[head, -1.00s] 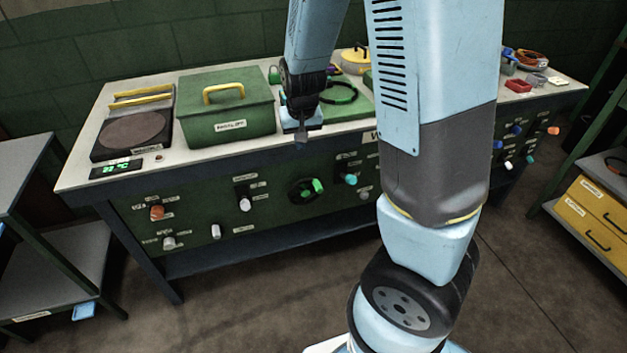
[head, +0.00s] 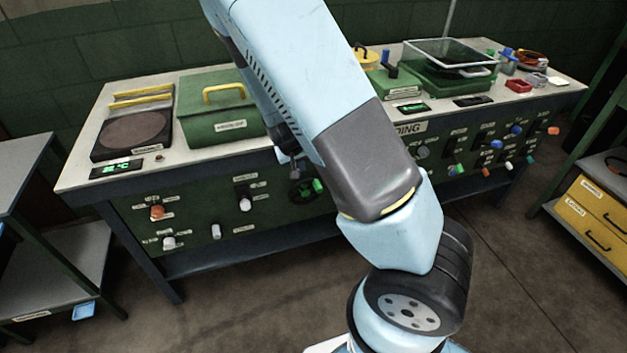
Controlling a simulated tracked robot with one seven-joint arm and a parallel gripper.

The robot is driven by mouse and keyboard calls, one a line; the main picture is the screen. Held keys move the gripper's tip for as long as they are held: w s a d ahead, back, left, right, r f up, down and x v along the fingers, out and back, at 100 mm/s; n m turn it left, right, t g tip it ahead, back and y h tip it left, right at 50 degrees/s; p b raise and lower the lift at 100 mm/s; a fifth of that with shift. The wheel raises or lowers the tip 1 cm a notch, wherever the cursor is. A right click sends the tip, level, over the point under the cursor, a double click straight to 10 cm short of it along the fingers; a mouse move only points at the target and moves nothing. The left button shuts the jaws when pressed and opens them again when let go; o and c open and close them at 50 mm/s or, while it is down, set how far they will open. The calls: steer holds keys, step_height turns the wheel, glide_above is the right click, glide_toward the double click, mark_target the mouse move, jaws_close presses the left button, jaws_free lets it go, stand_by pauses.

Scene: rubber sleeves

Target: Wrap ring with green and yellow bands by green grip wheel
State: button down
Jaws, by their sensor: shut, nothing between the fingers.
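The dark wheel with a green grip (head: 318,186) is on the front panel of the bench, and my arm covers part of its right side. My gripper (head: 294,172) shows only as a small grey tip below my arm, just above and left of the wheel. It is shut and holds nothing that I can see. I cannot tell whether it touches the wheel. The ring with green and yellow bands is not visible; the part of the bench top behind my arm is hidden.
A green box with a yellow handle (head: 222,122) and a dark round plate (head: 133,135) stand on the left of the bench. White knobs (head: 246,205) and an orange knob (head: 157,212) stick out of the panel left of the wheel. A clear-lidded green tray (head: 420,75) stands right.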

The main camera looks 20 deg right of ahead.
glide_toward(314, 184)
step_height(314, 184, down, 4)
steer(key=w, duration=0.2)
steer(key=shift+s+d+f, duration=0.2)
steer(key=shift+d+f, duration=0.55)
